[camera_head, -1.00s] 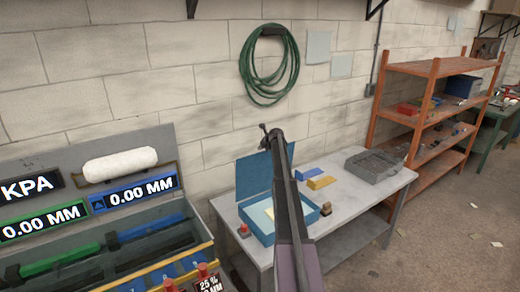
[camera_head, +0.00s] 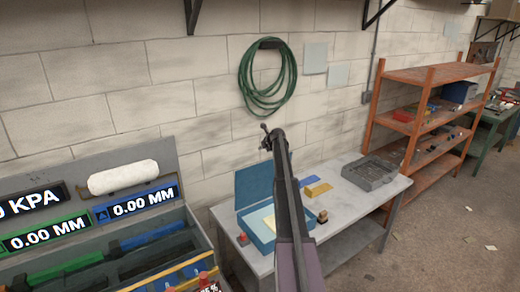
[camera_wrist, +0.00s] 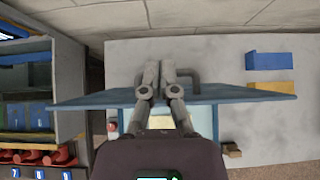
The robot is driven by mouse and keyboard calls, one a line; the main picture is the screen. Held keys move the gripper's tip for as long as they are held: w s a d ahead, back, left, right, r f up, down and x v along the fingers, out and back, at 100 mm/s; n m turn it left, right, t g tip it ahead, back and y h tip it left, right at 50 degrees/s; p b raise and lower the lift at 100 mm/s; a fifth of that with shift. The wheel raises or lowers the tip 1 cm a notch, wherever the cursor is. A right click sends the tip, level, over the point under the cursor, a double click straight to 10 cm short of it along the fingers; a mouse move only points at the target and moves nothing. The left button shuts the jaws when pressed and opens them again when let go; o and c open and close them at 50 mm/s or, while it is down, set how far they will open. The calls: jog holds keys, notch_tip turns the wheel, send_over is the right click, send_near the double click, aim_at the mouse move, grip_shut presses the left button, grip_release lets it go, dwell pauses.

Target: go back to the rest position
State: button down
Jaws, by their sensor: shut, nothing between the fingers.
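My gripper (camera_head: 271,137) stands raised in the head view, in front of the block wall and above the table with the blue box. In the wrist view its two fingers (camera_wrist: 159,75) are together with nothing between them. The open blue box (camera_head: 262,240) is partly hidden behind my arm. Its lid (camera_wrist: 225,93) shows in the wrist view as a wide blue strip beyond the fingers.
The grey table (camera_head: 345,212) also holds a yellow block (camera_head: 319,190), a blue block (camera_head: 309,181) and a grey tray (camera_head: 370,172). The frame bench with readouts (camera_head: 128,208) is at left. An orange shelf (camera_head: 437,73) stands right. Open floor lies at right front.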

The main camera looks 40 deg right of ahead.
jog(key=shift+a+r, duration=0.1)
jog(key=shift+r, duration=0.05)
dwell(0.7)
jog(key=s+a+f+n+g+y, duration=0.1)
jog(key=s+a+n, duration=0.45)
jog(key=a, duration=0.75)
jog(key=s+a+f+n+g, duration=0.2)
jog(key=s+a+n, duration=0.4)
jog(key=a, duration=0.7)
jog(key=s+a+f+n+g+y, duration=0.1)
jog(key=s+a+n, duration=0.3)
jog(key=a+n, duration=0.55)
jog(key=s+a+f+n+g+h, duration=0.1)
jog(key=s+a+n+g, duration=0.1)
jog(key=s+a+n, duration=0.85)
jog(key=s+a+f+n+g, duration=0.1)
jog(key=s+a+n+g, duration=0.3)
jog(key=s+a, duration=1.15)
jog(key=s+d+f+b, duration=0.1)
jog(key=s+f+b, duration=0.1)
jog(key=f+b, duration=0.7)
jog(key=s+d+f+n+b, duration=0.1)
jog(key=s+f+b, duration=0.1)
jog(key=f+b, duration=0.7)
jog(key=shift+s+d+f, duration=0.15)
jog(key=shift+d+f, duration=0.1)
